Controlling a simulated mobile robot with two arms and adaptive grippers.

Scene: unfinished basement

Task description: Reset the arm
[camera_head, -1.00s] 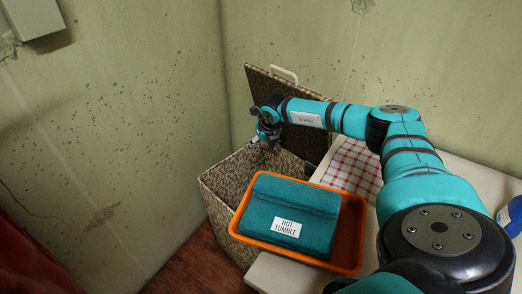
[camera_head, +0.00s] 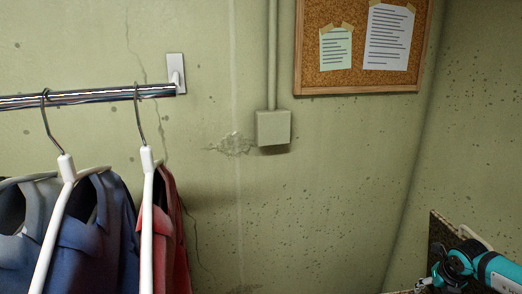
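My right gripper (camera_head: 428,284) shows only at the bottom right corner, at the end of my teal arm. It is small and partly cut off by the bottom edge, so its fingers cannot be made out as open or shut. Behind it stands the raised woven lid (camera_head: 440,234) of a hamper, with a pale handle at its edge. The rest of the hamper is mostly below the picture. My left gripper is not in view.
At the left, a chrome rail (camera_head: 105,96) carries blue (camera_head: 95,235) and red (camera_head: 165,230) clothes on white hangers. A corkboard (camera_head: 345,70) with notes and a grey wall box (camera_head: 273,128) are on the stained wall. The middle is clear.

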